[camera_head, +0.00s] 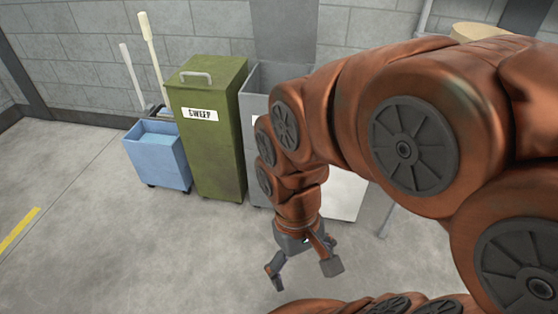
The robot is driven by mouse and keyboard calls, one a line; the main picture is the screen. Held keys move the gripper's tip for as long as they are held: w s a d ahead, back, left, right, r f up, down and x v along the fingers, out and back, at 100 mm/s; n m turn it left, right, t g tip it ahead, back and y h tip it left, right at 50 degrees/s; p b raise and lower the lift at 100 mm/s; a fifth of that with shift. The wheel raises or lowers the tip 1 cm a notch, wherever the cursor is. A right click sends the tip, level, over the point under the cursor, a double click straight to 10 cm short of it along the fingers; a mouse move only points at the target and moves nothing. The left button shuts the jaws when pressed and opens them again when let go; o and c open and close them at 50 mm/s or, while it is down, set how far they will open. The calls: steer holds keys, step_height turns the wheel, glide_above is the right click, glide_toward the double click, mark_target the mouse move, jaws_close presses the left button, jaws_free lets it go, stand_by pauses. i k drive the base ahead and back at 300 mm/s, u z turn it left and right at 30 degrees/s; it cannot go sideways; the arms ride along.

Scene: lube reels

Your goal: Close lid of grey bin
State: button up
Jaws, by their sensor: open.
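The grey bin (256,160) stands against the wall, right of the green bin. Its lid (284,28) is raised upright behind the opening, against the wall. Part of the bin's rim and inside shows, and my arm hides much of its front and right side. My gripper (304,270) hangs low in front of the bin, pointing down. Its fingers are spread apart, with nothing between them, and it is apart from the bin and lid.
A green bin (212,150) with a shut, handled lid stands directly left of the grey bin. A blue mop bucket (158,158) with two upright handles stands farther left. A white object (345,195) shows behind my arm. The left front floor is clear.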

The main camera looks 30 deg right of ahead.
mark_target(284, 30)
steer(key=z, duration=0.35)
steer(key=i, duration=1.25)
steer(key=u, duration=0.3)
